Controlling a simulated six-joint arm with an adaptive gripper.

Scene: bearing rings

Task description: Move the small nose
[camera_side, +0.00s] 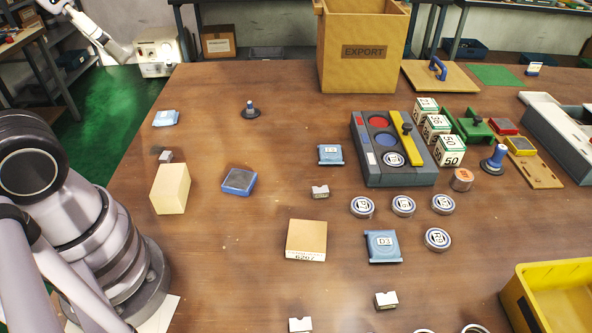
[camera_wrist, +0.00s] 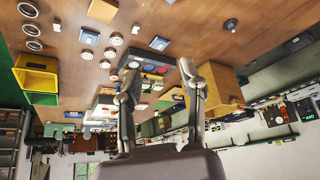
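No part is clearly marked as the small nose, so I cannot tell which one it is. A larger blue-knobbed piece (camera_side: 494,160) stands at the right, by a wooden board. Small pale notched blocks (camera_side: 320,191) lie about the table. My gripper (camera_wrist: 159,66) has its two fingers apart with nothing between them, above and away from the table; it is outside the side view.
A grey tray (camera_side: 430,178) with red and blue wells and a yellow bar stands right of centre. Several bearing rings (camera_side: 437,239) lie before it. The EXPORT box (camera_side: 362,78) is at the back, a yellow bin (camera_side: 555,269) front right.

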